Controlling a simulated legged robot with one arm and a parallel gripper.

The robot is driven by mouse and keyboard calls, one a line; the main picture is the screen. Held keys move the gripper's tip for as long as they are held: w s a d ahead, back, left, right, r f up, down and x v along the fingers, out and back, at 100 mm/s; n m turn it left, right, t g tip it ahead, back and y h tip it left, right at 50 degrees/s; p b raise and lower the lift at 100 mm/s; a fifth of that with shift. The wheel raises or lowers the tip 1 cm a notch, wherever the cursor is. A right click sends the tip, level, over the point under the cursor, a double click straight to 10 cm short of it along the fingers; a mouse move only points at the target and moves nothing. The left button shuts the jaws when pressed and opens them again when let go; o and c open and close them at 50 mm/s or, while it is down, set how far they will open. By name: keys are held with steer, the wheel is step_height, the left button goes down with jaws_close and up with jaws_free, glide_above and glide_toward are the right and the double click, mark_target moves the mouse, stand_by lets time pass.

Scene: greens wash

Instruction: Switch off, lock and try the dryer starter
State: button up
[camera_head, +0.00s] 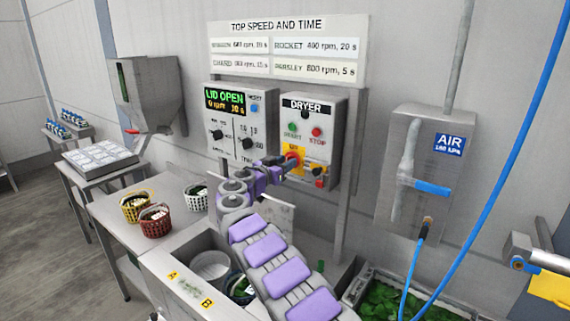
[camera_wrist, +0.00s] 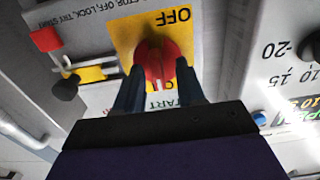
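The dryer starter (camera_head: 334,113) is a grey wall box with a green START button (camera_head: 292,127) and a red STOP button (camera_head: 316,132). Its red rotary handle (camera_wrist: 155,62) sits on a yellow plate (camera_wrist: 122,35) marked OFF, upside down in the wrist view. My gripper (camera_wrist: 158,85) has one finger on each side of this handle, apparently touching it. In the head view my gripper (camera_head: 284,164) partly covers the handle. Beside the plate are a yellow tab (camera_wrist: 92,75), a black knob (camera_wrist: 66,89) and a red block (camera_wrist: 45,39), perhaps a padlock. The handle's exact pointing is unclear.
A spinner control panel (camera_head: 224,118) reading LID OPEN stands left of the starter. An air panel (camera_head: 440,172) with a blue hose (camera_head: 414,262) is at right. Baskets (camera_head: 154,219) stand on the bench at left. A sink (camera_head: 213,239) lies below my arm.

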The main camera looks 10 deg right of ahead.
steer(key=shift+c, duration=0.2)
jaws_close()
stand_by(0.3)
steer(key=shift+n, duration=0.4)
steer(key=shift+w+a+f+n+p, duration=0.1)
steer(key=shift+n+p, duration=1.6)
steer(key=shift+n, duration=2.6)
steer(key=shift+w+a+f+n+p, duration=0.1)
steer(key=shift+n+p, duration=1.55)
steer(key=shift+n, duration=2.65)
steer(key=shift+f, duration=0.1)
